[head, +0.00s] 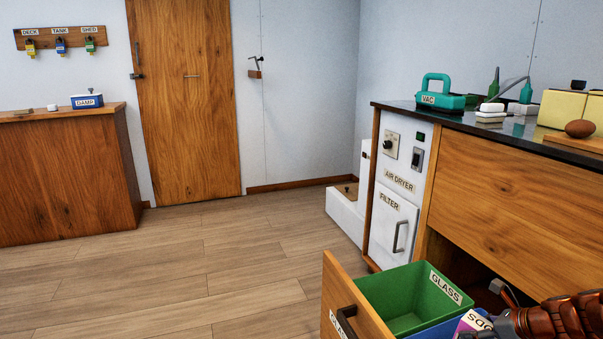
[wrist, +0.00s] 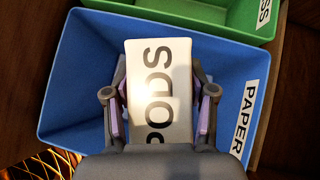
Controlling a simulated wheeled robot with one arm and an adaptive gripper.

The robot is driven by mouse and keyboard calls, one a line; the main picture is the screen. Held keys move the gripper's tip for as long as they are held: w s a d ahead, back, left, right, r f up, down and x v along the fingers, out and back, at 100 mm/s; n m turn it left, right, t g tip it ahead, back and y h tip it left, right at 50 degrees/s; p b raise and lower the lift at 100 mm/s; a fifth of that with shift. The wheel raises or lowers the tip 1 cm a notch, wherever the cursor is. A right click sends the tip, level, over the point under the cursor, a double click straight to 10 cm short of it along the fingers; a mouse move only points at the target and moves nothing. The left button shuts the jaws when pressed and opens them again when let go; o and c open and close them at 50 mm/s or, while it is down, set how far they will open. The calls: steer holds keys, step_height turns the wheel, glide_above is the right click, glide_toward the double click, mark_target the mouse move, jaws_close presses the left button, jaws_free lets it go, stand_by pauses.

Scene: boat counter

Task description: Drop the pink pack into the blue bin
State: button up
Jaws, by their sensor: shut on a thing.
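The pack (wrist: 160,55) has a white face marked PODS, with pinkish-purple sides showing by the fingers. My gripper (wrist: 159,92) is shut on it, one finger on each side. In the wrist view the pack hangs over the opening of the blue bin (wrist: 75,75), which is labelled PAPER. The pack (head: 471,322) also shows at the bottom right of the head view, by a sliver of the blue bin (head: 436,331). The pack and my gripper hide much of the bin's inside; its depth in the bin is hard to tell.
A green bin (head: 405,297) labelled GLASS stands beside the blue bin in an open wooden drawer (head: 352,300). The counter (head: 400,104) above holds a teal VAC case (head: 440,92), bottles and yellow blocks. The floor (head: 190,260) to the left is clear.

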steer(key=shift+f+b, duration=0.75)
steer(key=shift+f, duration=0.15)
steer(key=o, duration=1.3)
steer(key=v, duration=1.2)
